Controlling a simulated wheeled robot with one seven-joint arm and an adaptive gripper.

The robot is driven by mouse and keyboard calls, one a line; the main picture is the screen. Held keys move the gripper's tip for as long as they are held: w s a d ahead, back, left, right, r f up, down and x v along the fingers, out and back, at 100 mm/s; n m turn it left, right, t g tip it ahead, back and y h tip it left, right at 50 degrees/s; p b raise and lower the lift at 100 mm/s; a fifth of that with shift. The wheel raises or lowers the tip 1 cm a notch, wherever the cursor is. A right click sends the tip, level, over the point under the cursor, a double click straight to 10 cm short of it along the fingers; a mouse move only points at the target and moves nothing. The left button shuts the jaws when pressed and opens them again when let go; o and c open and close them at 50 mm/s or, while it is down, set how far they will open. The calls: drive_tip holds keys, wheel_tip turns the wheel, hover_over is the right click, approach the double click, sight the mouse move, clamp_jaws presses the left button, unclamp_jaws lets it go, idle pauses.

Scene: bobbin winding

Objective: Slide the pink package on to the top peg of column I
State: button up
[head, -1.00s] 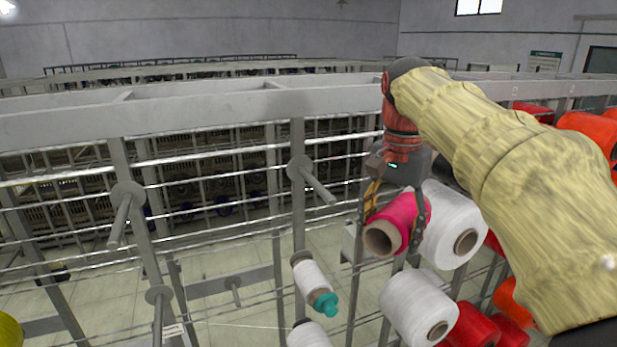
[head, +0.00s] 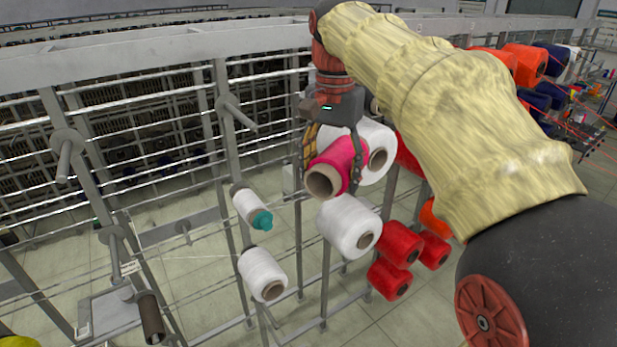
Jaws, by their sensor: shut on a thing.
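The pink package (head: 346,155) is a yarn cone on a brown tube, its open tube end facing the camera and lower left. My gripper (head: 332,176) points down and is shut on it, one finger on each side. It is held in front of a white package (head: 377,146) on the rack, overlapping it in view; whether they touch I cannot tell. To the left, an empty top peg (head: 240,115) with a round disc sticks out of a post. Another empty top peg (head: 66,157) stands further left. No column letter is readable, so I cannot tell which is column I.
Below the nearer empty peg sit a small white package with a teal end (head: 252,208) and a white package (head: 262,273). Another white package (head: 348,227) and red packages (head: 399,243) are at right. A grey rail (head: 150,50) runs above the pegs.

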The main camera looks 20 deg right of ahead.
sight(321, 182)
drive_tip(key=shift+s+a+f, duration=0.15)
drive_tip(key=shift+s+f, duration=0.5)
drive_tip(key=shift+s, duration=0.05)
drive_tip(key=shift+n, duration=0.7)
drive_tip(key=w+f, duration=0.2)
drive_tip(key=f, duration=0.1)
drive_tip(key=w+f, duration=0.1)
drive_tip(key=shift+a+f, duration=0.15)
drive_tip(key=shift+a, duration=0.25)
drive_tip(key=w+a+f+n, duration=0.2)
drive_tip(key=w+f+n, duration=0.1)
drive_tip(key=f, duration=0.9)
drive_tip(key=w+a+f+n, duration=0.3)
drive_tip(key=w+f, duration=0.1)
drive_tip(key=f, duration=0.9)
drive_tip(key=w+a+f+n, duration=0.3)
drive_tip(key=w+f, duration=0.1)
drive_tip(key=f, duration=0.8)
drive_tip(key=shift+f+n, duration=0.4)
